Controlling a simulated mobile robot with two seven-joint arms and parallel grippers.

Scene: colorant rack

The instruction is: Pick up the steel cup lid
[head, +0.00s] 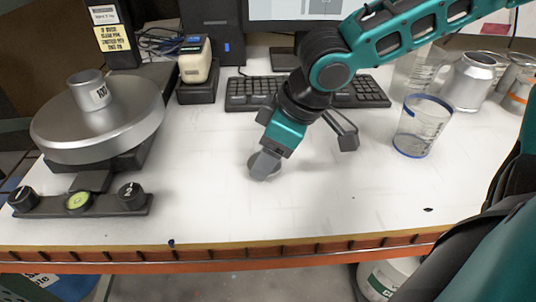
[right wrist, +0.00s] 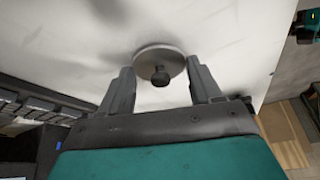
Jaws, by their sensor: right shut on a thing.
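The steel cup lid (head: 272,173) is a small grey disc low over the middle of the white table. In the right wrist view the lid (right wrist: 148,56) shows as a round plate with a dark knob at its middle. My right gripper (head: 264,162) comes down from the upper right and is shut on the lid, with its fingers on either side in the right wrist view (right wrist: 162,78). I cannot tell whether the lid touches the table. A small labelled steel cup (head: 90,90) stands on the round metal platform (head: 130,130) at left. My left gripper is not in view.
A clear beaker with blue rims (head: 420,128) and a steel can (head: 467,82) stand at right. A keyboard (head: 245,92) lies behind my gripper. A handheld device in its dock (head: 197,92) stands behind left. The table front is mostly clear up to its orange edge (head: 260,258).

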